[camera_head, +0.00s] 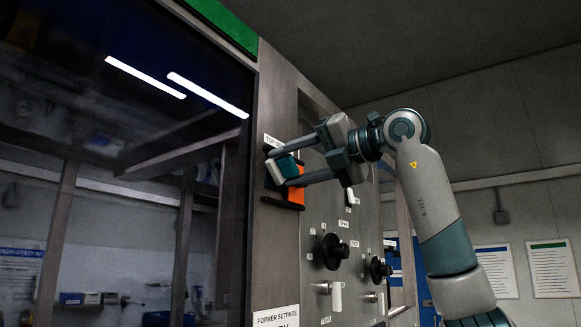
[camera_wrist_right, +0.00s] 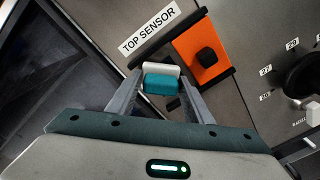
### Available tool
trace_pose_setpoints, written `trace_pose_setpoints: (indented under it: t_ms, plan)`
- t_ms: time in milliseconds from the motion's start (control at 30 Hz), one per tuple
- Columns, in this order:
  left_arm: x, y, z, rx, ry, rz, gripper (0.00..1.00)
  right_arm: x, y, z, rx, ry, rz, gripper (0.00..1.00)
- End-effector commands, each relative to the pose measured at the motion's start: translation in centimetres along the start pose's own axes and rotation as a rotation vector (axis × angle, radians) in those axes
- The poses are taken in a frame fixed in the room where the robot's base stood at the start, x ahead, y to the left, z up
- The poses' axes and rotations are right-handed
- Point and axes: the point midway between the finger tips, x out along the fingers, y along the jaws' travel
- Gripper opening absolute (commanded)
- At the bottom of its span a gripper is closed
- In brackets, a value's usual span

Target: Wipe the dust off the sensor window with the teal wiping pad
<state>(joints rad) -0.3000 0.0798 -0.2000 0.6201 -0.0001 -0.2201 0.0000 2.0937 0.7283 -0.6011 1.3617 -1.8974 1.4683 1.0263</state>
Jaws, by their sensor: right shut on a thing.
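My right gripper (camera_head: 281,167) is shut on the teal wiping pad (camera_head: 286,165), which has a white face. In the right wrist view the pad (camera_wrist_right: 160,84) sits between the two fingers of the gripper (camera_wrist_right: 160,80). The pad is held close to the upright machine panel, under the "TOP SENSOR" label (camera_wrist_right: 149,28). I cannot tell whether it touches the panel. I cannot make out the sensor window or any dust; the pad and fingers cover part of that area. My left gripper is not in view.
Black knobs (camera_head: 333,251) and a pale handle (camera_head: 337,296) stick out lower on the panel. A large dark glass pane (camera_head: 120,130) lies to the left.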

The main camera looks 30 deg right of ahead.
Motion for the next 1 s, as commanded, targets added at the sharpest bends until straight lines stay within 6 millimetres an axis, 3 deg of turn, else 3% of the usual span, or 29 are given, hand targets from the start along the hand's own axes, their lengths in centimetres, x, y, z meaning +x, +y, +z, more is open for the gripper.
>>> trace_pose_setpoints:
  t_ms: [400, 1000]
  plan:
    - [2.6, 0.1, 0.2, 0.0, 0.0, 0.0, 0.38, -0.2, -2.0, -2.0, 0.0, -0.004, 0.003, 0.22]
    - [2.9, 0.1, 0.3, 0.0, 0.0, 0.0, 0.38, -0.4, -2.5, -2.5, 0.001, 0.005, -0.005, 0.22]
